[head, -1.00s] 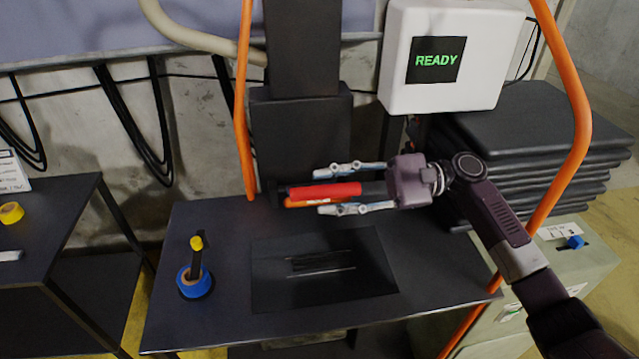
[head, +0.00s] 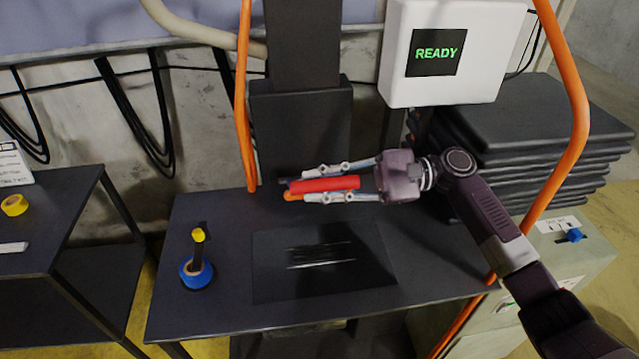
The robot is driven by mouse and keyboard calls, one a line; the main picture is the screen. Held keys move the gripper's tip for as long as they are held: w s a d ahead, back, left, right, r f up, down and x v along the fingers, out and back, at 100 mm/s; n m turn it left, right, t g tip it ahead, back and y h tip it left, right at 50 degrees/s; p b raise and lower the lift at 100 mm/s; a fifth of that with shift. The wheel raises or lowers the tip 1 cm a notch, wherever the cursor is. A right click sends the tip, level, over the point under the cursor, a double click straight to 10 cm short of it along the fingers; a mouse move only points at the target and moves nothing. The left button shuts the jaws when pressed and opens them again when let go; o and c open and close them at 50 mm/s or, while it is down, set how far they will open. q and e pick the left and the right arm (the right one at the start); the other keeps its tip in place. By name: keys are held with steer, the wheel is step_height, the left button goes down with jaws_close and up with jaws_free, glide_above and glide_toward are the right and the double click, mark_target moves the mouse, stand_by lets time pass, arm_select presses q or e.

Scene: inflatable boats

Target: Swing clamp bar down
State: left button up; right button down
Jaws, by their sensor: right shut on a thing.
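A red bar (head: 325,184), which looks like the clamp bar, lies roughly level in front of the dark column, above the back of the dark press table (head: 205,225). An orange piece (head: 290,196) shows at its left end. My right gripper (head: 303,184) comes in from the right. Its two silvery fingers are shut on the red bar, one along the upper side and one along the lower side. The bar's far attachment is hard to make out against the dark column. My left gripper is not in view.
A dark plate (head: 375,283) with thin slots lies on the table below the bar. A blue tape roll (head: 197,275) with a black and yellow upright piece stands at left. Orange tubes (head: 572,150) rise on both sides. A white box (head: 480,85) reads READY.

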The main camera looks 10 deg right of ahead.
steer(key=s+f+n+b, duration=0.1)
steer(key=s+f+b, duration=0.1)
steer(key=f+b, duration=0.2)
steer(key=s+f+n+b, duration=0.1)
steer(key=s+f+b, duration=0.2)
steer(key=f, duration=0.6)
steer(key=s+f+n+b, duration=0.2)
steer(key=s+f+b, duration=0.1)
steer(key=f+b, duration=0.3)
steer(key=shift+s+f, duration=0.15)
steer(key=shift+f, duration=0.2)
steer(key=shift+f+b, duration=0.5)
steer(key=shift+f, duration=0.15)
steer(key=c, duration=1.8)
jaws_free()
steer(key=shift+o, duration=0.2)
steer(key=d, duration=0.7)
steer(key=shift+d, duration=0.25)
